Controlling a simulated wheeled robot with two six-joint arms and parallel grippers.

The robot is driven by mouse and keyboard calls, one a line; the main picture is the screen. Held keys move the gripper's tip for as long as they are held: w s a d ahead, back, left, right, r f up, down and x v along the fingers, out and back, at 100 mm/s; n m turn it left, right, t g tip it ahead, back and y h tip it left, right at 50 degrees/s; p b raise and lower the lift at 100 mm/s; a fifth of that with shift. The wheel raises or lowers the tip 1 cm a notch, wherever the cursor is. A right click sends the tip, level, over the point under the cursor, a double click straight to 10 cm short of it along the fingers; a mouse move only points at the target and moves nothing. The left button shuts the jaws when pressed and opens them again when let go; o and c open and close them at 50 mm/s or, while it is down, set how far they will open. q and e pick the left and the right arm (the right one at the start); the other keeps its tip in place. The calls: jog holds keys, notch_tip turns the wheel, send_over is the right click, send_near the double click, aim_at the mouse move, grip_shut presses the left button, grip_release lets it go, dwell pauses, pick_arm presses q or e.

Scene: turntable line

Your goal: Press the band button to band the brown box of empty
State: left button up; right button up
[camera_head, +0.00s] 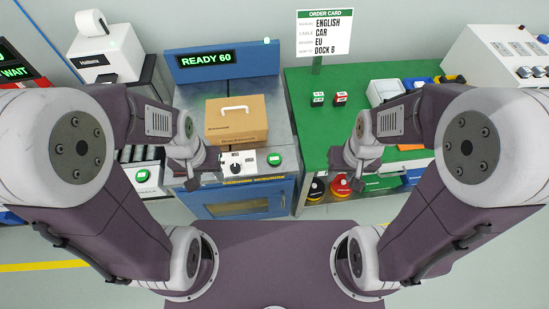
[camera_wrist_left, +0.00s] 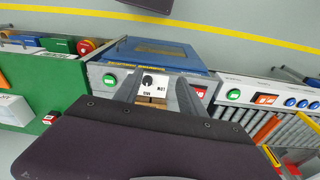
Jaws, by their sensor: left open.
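At the machine's front edge are a white panel with a black knob (camera_head: 236,168) and a green button (camera_head: 274,158). The green button also shows in the left wrist view (camera_wrist_left: 109,79). I cannot read which button is the band button. My left gripper (camera_head: 207,168) is open just left of the knob panel. In the left wrist view its fingers (camera_wrist_left: 156,88) frame the panel. My right gripper (camera_head: 345,165) is over the green table's front edge; its fingers are unclear.
Another green button (camera_head: 142,175) is on the roller unit to the left. The green table (camera_head: 300,120) on the right holds small blocks and a white tray (camera_head: 385,92). An order card (camera_head: 324,33) stands behind. Red and black round items (camera_head: 339,187) are below the table top.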

pick_arm(q)
grip_shut()
dwell(1.4)
